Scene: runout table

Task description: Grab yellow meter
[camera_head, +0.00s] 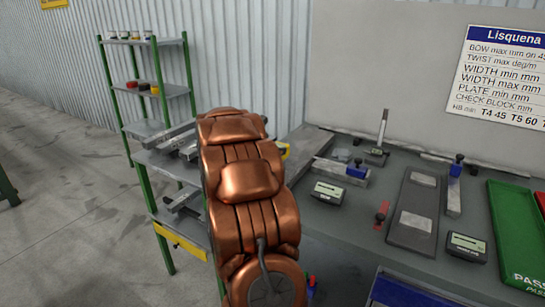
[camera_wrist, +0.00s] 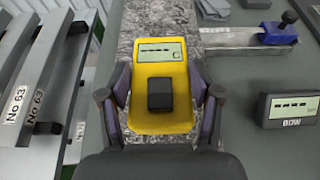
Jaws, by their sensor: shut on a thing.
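The yellow meter (camera_wrist: 160,110) is in the middle of the wrist view, a yellow body with a pale display at its far end and a dark block on its face. My gripper (camera_wrist: 162,100) is shut on it, one dark finger against each side. In the head view my copper-coloured arm hides most of the gripper and the meter; only a small yellow edge (camera_head: 285,151) shows beside the arm. A grey stone-like slab lies beneath the meter in the wrist view; I cannot tell if the meter touches it.
A dark meter marked BOW (camera_wrist: 291,108) stands to the right. The grey table (camera_head: 345,220) also holds another display meter (camera_head: 467,246), a flat grey plate (camera_head: 415,210), a blue-ended gauge (camera_head: 357,172) and a green tray (camera_head: 515,240). A green-framed shelf (camera_head: 128,100) stands left.

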